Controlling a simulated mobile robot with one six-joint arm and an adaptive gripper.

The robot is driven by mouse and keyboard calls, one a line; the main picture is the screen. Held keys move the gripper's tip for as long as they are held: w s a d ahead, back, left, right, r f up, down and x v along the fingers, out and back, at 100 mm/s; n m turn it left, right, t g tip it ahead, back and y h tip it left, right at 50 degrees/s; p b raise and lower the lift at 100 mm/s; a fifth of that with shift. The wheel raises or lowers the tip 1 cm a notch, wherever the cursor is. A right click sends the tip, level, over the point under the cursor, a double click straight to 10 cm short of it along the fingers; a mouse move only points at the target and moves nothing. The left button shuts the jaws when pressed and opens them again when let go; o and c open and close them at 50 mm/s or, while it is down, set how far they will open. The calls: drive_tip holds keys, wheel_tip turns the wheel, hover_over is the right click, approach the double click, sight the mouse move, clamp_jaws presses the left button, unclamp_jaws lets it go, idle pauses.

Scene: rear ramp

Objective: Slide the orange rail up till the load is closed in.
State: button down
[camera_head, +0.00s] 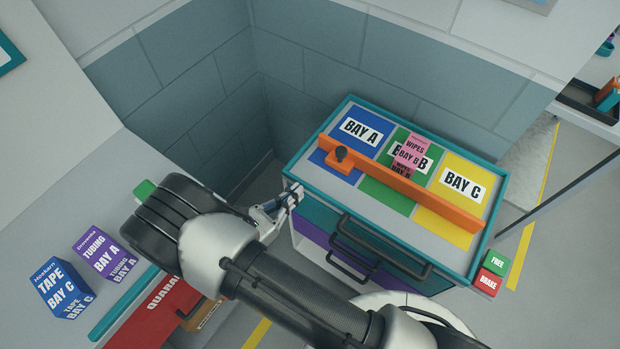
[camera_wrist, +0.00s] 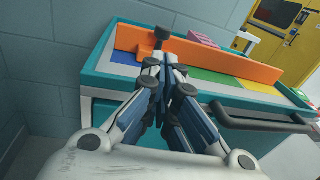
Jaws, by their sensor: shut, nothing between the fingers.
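The orange rail (camera_head: 400,178) lies across the three coloured bays on top of the teal-edged cart. A black knob (camera_head: 341,153) stands on its left end. The load, a pink box marked WIPES BAY B (camera_head: 412,150), sits on the green bay on the far side of the rail. In the wrist view the rail (camera_wrist: 225,66), knob (camera_wrist: 161,35) and part of the pink box (camera_wrist: 203,39) show beyond the fingers. My gripper (camera_head: 294,193) is shut and empty at the cart's left edge, apart from the knob. The fingers also show in the wrist view (camera_wrist: 166,66).
The cart's teal rim (camera_head: 312,160) borders the top, with dark drawer handles (camera_head: 380,248) in front. Green FREE and red BRAKE blocks (camera_head: 490,272) are at its right corner. A left counter holds purple TUBING (camera_head: 100,252) and blue TAPE (camera_head: 62,288) boxes. Grey walls stand behind.

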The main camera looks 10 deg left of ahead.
drive_tip(key=s+d+r+n+t+y+p, duration=0.1)
drive_tip(key=d+n+y+p, duration=0.15)
drive_tip(key=n, duration=0.65)
drive_tip(key=s+d+r+n+t+y+p, duration=0.1)
drive_tip(key=s+d+n+y+p, duration=0.15)
drive_tip(key=n, duration=0.55)
drive_tip(key=n+b, duration=0.2)
drive_tip(key=n, duration=0.2)
approach(345, 155)
drive_tip(key=x, duration=0.6)
drive_tip(key=shift+f, duration=0.15)
drive_tip(key=shift+w, duration=0.1)
